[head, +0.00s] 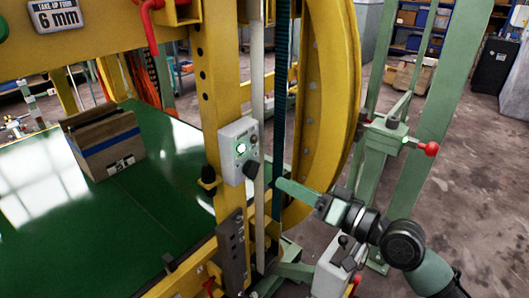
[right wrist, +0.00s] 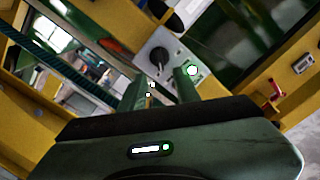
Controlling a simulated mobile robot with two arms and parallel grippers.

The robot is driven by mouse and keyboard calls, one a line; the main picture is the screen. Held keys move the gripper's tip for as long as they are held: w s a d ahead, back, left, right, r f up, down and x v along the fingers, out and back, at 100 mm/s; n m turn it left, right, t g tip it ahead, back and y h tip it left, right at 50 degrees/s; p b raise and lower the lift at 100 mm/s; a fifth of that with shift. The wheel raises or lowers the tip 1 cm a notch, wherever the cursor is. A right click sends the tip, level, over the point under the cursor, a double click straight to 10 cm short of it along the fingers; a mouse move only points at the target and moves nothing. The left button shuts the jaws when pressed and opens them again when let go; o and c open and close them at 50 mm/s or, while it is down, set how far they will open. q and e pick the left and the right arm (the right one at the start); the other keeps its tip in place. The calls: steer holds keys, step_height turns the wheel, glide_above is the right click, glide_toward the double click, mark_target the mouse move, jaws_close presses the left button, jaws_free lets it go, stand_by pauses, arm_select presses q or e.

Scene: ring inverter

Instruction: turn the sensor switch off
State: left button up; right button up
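The sensor switch is a grey box (head: 238,150) on the yellow post in the head view. It has a lit green-white lamp (head: 241,148), a small dark button above right and a black rotary knob (head: 251,169) low on its face. My right gripper (head: 282,184) points at the box from the right, with its fingertips a short way from the knob. In the right wrist view its two fingers (right wrist: 166,82) stand apart with nothing seen held; the knob (right wrist: 159,58) is just beyond them and the lamp (right wrist: 193,71) glows at right. My left gripper is not in view.
A cardboard box (head: 103,144) lies on the green bed (head: 150,205) at left. A grey control box (head: 334,268) with a joystick is below my right arm.

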mark_target(258, 170)
steer(key=p+x, duration=0.2)
steer(key=x, duration=0.5)
steer(key=shift+w+a+p, duration=0.25)
steer(key=shift+a+p, duration=0.05)
jaws_close()
